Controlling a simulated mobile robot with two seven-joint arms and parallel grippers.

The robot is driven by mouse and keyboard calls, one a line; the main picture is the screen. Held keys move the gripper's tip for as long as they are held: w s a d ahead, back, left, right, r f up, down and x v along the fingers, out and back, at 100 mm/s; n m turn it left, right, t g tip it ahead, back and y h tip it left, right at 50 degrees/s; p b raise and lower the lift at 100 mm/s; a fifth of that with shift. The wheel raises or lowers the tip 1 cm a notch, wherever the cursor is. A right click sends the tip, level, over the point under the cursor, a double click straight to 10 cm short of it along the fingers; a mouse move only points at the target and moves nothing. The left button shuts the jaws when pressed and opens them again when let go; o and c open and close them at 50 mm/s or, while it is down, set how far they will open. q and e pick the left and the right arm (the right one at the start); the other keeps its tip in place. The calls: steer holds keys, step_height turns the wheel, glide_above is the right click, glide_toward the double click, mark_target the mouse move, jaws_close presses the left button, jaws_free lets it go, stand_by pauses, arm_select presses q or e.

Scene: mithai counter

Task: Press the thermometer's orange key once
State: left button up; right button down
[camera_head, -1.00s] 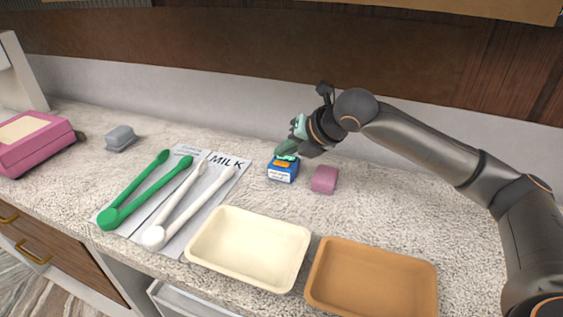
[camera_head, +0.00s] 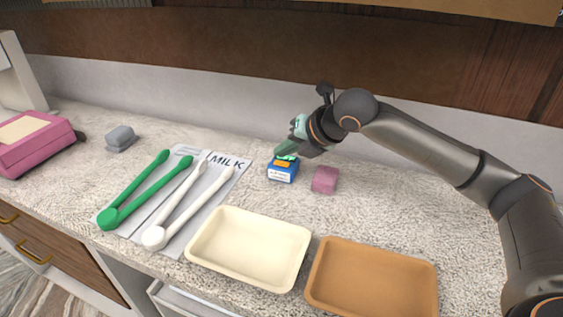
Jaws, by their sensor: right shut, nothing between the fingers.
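The thermometer is a small blue box (camera_head: 282,173) with a white label on its front, standing on the counter right of the milk sheet. Its orange key (camera_head: 282,163) shows on the top. My right gripper (camera_head: 284,153) is shut and empty, with its green fingertips over the back of the thermometer's top, just behind the orange key. I cannot tell whether the tips touch the box. The fingertips hide part of the top. My left gripper is not in view.
A pink block (camera_head: 325,179) stands close to the right of the thermometer. A cream tray (camera_head: 213,228) and an orange-brown tray (camera_head: 372,250) lie in front. Green tongs (camera_head: 140,190) and white tongs (camera_head: 185,203) lie on the milk sheet (camera_head: 236,170). A grey block (camera_head: 120,138) and a pink device (camera_head: 34,142) are at left.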

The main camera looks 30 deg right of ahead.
stand_by(0.3)
steer(key=shift+f+p, duration=0.3)
steer(key=shift+p, duration=0.05)
steer(key=shift+f, duration=0.15)
steer(key=shift+f, duration=0.45)
stand_by(0.7)
steer(key=shift+r+p, duration=0.9)
steer(key=shift+p, duration=0.55)
